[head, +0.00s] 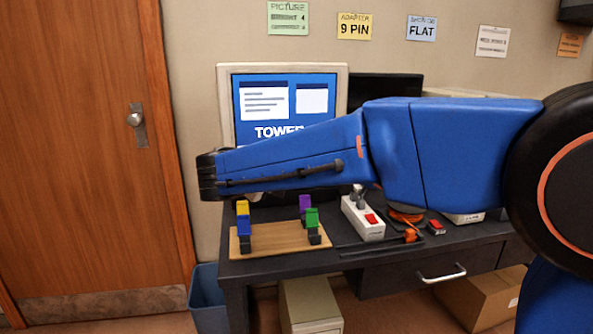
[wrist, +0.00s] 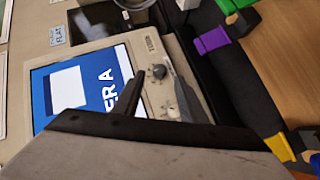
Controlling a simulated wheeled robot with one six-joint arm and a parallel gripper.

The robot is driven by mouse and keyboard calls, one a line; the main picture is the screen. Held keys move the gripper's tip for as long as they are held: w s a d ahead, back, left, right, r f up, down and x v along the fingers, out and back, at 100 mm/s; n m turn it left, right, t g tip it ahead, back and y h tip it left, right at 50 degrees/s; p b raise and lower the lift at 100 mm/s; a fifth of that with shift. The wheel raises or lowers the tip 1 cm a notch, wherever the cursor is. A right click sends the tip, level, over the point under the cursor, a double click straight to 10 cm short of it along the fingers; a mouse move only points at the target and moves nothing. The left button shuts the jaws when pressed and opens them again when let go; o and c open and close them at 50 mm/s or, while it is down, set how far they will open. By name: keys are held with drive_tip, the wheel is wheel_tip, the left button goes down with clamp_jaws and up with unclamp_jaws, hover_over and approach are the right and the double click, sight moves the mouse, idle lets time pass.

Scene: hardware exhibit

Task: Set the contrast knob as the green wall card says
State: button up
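The green wall card (head: 288,18) hangs at the top of the head view. Its heading reads PICTURE; the smaller lines below are too small to read. The monitor (head: 337,92) stands on the desk, and my arm hides its lower part. In the wrist view, the monitor (wrist: 104,48) appears turned, with a dark round knob (wrist: 157,72) on its beige bezel. Another knob-like shape sits lower on the bezel, and I cannot tell which is contrast. My gripper (wrist: 156,74) is open, its fingers apart on either side of the upper knob. Contact is not visible.
A wooden board (head: 270,241) with coloured blocks lies on the desk (head: 300,264) below my arm. A white power strip (head: 363,218) with a red switch is to its right. A blue bin (head: 207,300) stands left of the desk. Other cards hang on the wall.

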drive_tip(key=v, duration=1.2)
drive_tip(key=shift+s, duration=0.15)
drive_tip(key=s+d+f+m+g, duration=0.15)
drive_tip(key=d+f+g, duration=0.25)
drive_tip(key=d, duration=1)
drive_tip(key=s+d+f+m+g, duration=0.1)
drive_tip(key=s+d+f+g, duration=0.3)
drive_tip(key=d, duration=1.1)
drive_tip(key=s+d+f+m+y, duration=0.3)
drive_tip(key=s+d+f, duration=0.3)
drive_tip(key=s, duration=0.3)
drive_tip(key=s+d+f+m+y, duration=0.3)
drive_tip(key=s+d+f, duration=0.3)
drive_tip(key=s+f, duration=0.3)
drive_tip(key=shift+s+d+g, duration=0.3)
drive_tip(key=shift+s+d, duration=0.05)
drive_tip(key=shift+s, duration=0.15)
idle(0.7)
